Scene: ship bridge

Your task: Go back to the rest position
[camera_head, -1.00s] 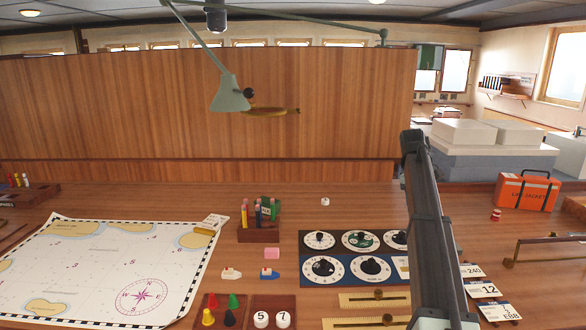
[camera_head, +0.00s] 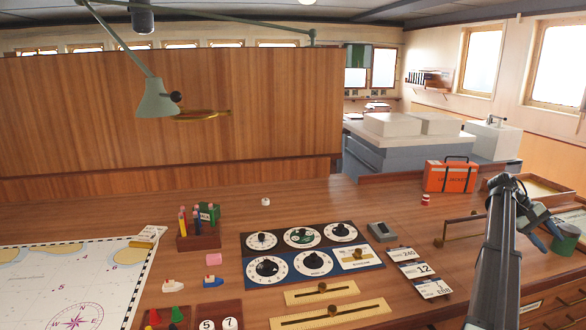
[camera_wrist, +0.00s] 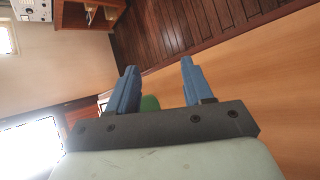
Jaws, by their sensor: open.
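My gripper (camera_head: 562,235) is at the far right of the head view, past the orange case and over the right part of the desk. In the wrist view its two blue fingers (camera_wrist: 158,70) stand apart. Nothing is clasped between the tips. A small green shape (camera_wrist: 150,103) shows behind the fingers, low between them; I cannot tell what it is. My arm reaches up from the bottom right of the head view.
The orange case (camera_head: 451,176), a brass rail (camera_head: 462,226) and a wooden tray (camera_head: 530,188) are near the arm. The dial panel (camera_head: 310,252), number cards (camera_head: 420,270) and chart (camera_head: 50,290) lie left. A lamp (camera_head: 157,98) hangs above.

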